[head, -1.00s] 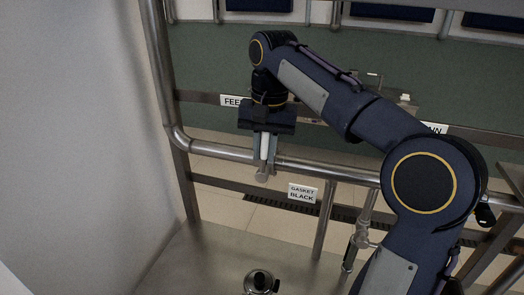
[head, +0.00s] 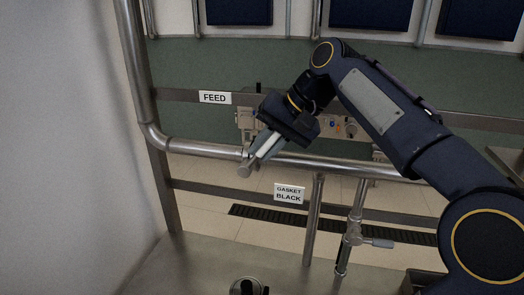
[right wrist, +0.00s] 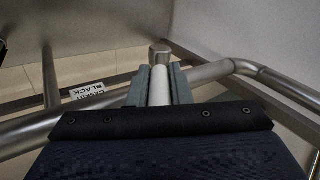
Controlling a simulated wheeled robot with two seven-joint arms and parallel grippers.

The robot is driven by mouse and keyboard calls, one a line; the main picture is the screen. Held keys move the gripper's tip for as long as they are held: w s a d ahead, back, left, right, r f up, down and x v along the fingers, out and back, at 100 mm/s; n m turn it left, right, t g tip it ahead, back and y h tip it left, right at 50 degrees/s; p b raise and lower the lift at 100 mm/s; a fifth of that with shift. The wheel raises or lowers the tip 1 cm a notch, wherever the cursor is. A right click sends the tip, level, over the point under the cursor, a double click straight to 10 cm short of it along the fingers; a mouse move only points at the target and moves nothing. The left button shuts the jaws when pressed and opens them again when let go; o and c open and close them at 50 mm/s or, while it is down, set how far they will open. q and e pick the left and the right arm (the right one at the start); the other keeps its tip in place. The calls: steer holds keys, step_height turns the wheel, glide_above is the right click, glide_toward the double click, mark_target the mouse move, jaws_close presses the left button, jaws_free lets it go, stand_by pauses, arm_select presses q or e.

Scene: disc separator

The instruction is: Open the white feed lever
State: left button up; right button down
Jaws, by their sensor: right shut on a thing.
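The white feed lever (right wrist: 160,86) lies between the two fingers of my right gripper (right wrist: 159,88) in the right wrist view. My right gripper (head: 262,152) is shut on it. In the head view the lever (head: 268,145) shows as a white strip between the fingers, tilted down to the left. Its steel mount (head: 245,169) shows just past the fingertips at the horizontal pipe. The FEED sign (head: 215,97) is up and left of the gripper. My left gripper is out of view.
A steel pipe (head: 205,149) runs across behind the gripper. A GASKET BLACK sign (head: 289,193) hangs below it. Another valve with a grey handle (head: 376,243) stands at the lower right. A white wall (head: 60,140) closes the left side.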

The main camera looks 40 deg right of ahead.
stand_by(0.3)
steer(key=c, duration=1.3)
jaws_free()
steer(key=shift+p+v, duration=0.45)
steer(key=shift+v, duration=3.45)
